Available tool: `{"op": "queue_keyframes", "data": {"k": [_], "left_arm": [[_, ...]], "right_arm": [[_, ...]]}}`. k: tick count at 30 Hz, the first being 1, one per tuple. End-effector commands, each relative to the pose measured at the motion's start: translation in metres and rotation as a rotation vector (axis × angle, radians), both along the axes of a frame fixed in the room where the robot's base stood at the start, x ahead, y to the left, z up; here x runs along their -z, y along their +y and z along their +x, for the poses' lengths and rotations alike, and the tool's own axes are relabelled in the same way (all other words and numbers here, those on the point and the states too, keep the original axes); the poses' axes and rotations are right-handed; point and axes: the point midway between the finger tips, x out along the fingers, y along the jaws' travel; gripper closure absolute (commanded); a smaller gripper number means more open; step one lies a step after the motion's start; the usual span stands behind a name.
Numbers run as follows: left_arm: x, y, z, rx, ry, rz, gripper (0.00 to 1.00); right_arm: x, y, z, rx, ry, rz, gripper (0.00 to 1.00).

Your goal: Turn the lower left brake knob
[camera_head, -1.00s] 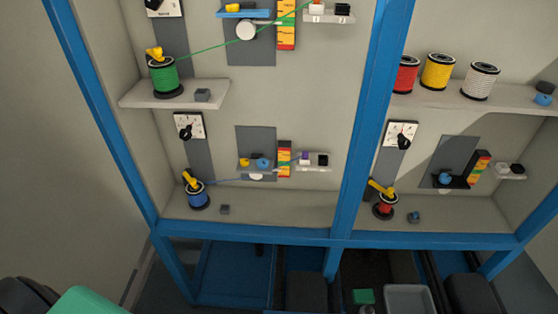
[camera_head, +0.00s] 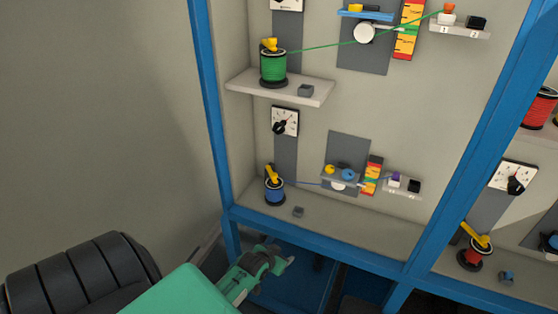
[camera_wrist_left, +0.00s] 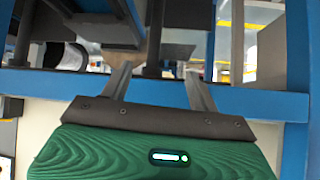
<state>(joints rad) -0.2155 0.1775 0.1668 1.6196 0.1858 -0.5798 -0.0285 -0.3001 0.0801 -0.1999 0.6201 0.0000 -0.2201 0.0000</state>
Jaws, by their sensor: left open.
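The lower left brake knob (camera_head: 280,127) is a black pointer knob on a white dial plate. The plate sits on a grey strip above the blue spool (camera_head: 275,190), in the left bay of the rack. My left gripper (camera_head: 285,258) is green and grey, low in front of the rack's bottom blue beam. It is well below the knob and apart from it. In the left wrist view its two fingers (camera_wrist_left: 157,82) are spread with nothing between them. The knob is not recognisable in that view. My right gripper is not in view.
A shelf (camera_head: 280,88) with a green spool (camera_head: 273,66) juts out above the dial. A blue rack post (camera_head: 212,110) stands left of it. A small grey block (camera_head: 299,211) lies on the lower ledge. A similar dial (camera_head: 513,177) is in the right bay.

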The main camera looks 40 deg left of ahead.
Motion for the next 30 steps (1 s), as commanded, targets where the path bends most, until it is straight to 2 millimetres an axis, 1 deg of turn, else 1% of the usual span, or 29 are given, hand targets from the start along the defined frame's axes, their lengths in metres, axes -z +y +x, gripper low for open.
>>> {"op": "queue_keyframes", "data": {"k": [1,2,3,5,6,8,9,12,15,17,20,23,30], "left_arm": [[-0.033,0.011,0.014,-0.011,-0.063,0.010,0.39],[-0.057,0.021,0.024,-0.021,-0.109,0.015,0.39],[-0.093,0.038,0.037,-0.042,-0.183,0.026,0.39],[-0.145,0.061,0.051,-0.070,-0.295,0.039,0.39],[-0.181,0.074,0.056,-0.086,-0.368,0.050,0.39],[-0.230,0.092,0.060,-0.108,-0.468,0.067,0.39],[-0.259,0.101,0.060,-0.119,-0.526,0.077,0.39],[-0.313,0.116,0.055,-0.138,-0.638,0.100,0.39],[-0.341,0.123,0.050,-0.147,-0.694,0.113,0.39],[-0.349,0.125,0.050,-0.150,-0.708,0.115,0.39],[-0.351,0.128,0.057,-0.149,-0.712,0.116,0.39],[-0.352,0.132,0.071,-0.150,-0.712,0.115,0.39],[-0.352,0.146,0.114,-0.150,-0.709,0.115,0.39]], "right_arm": [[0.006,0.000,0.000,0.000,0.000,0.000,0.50],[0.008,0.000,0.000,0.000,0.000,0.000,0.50],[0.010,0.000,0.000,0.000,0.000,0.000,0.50],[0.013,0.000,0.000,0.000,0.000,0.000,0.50],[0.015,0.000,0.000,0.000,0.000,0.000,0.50],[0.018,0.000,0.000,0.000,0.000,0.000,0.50],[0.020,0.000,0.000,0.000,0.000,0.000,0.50],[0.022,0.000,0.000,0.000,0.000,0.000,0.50],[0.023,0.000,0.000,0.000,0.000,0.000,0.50],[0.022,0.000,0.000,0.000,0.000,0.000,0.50],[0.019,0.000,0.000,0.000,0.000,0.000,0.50],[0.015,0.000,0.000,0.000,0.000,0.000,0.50],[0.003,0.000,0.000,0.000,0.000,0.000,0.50]]}}
